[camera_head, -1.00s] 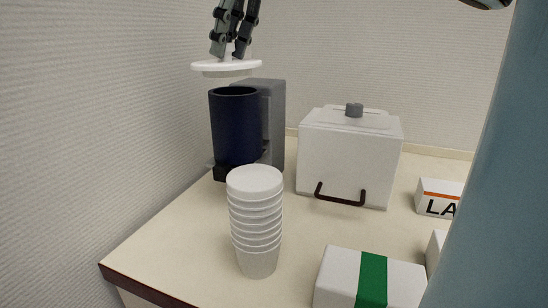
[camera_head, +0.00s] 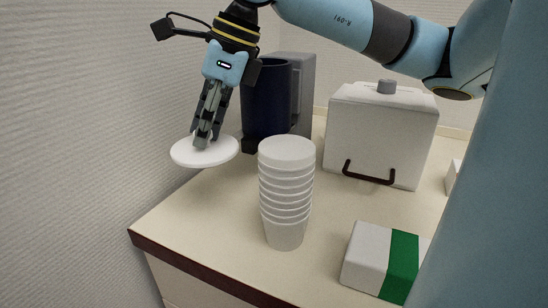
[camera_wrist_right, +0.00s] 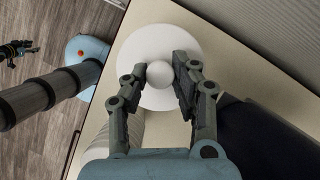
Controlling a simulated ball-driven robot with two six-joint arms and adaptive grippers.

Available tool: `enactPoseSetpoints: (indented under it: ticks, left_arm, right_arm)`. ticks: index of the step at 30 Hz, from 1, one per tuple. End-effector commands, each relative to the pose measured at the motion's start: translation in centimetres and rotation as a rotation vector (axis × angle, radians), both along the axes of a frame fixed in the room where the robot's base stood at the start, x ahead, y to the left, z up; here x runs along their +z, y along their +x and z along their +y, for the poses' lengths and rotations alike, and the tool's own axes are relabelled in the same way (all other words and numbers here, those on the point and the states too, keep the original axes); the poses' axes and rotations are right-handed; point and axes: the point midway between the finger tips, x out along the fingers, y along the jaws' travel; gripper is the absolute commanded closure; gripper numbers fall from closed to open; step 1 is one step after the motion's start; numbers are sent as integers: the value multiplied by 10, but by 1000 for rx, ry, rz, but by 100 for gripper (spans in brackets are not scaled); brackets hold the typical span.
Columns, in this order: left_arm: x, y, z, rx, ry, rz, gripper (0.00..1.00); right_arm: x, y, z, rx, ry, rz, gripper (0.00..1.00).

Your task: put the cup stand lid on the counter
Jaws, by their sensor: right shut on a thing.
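The cup stand lid is a round white disc (camera_head: 182,153) with a round knob (camera_wrist_right: 158,78). My right gripper (camera_head: 203,140) is shut on the knob, pointing down. In the head view the lid hangs left of the dark blue open-topped cylinder (camera_head: 264,105), near the wall and the counter's left edge. In the right wrist view the lid (camera_wrist_right: 150,42) overlaps the pale counter (camera_wrist_right: 245,62); its height above it is hard to judge. My left gripper (camera_wrist_right: 18,48) seems to show small at the far left of that view, its fingers unclear.
A stack of white cups (camera_head: 286,190) stands right of the lid. A white box with a dark handle (camera_head: 380,135) stands behind. A white and green box (camera_head: 382,258) lies at front right. The counter (camera_head: 200,225) is bare at front left.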

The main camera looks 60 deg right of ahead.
Motion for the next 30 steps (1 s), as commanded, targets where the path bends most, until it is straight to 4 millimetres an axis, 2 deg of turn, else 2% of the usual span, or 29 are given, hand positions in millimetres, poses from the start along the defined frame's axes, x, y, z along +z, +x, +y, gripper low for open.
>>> enactPoseSetpoints:
  ticks: [9, 17, 21, 30]
  left_arm:
    - [-1, 0, 0, 0, 0, 0, 60]
    - [-2, 0, 0, 0, 0, 0, 60]
    - [-2, 0, 0, 0, 0, 0, 60]
    - [-3, 0, 0, 0, 0, 0, 60]
  right_arm:
    - [-59, -2, 5, 19, 6, 0, 100]
    - [-84, -2, 5, 20, 3, 0, 100]
    - [-105, -2, 5, 18, 5, 0, 100]
    - [-111, -2, 4, 21, 1, -3, 100]
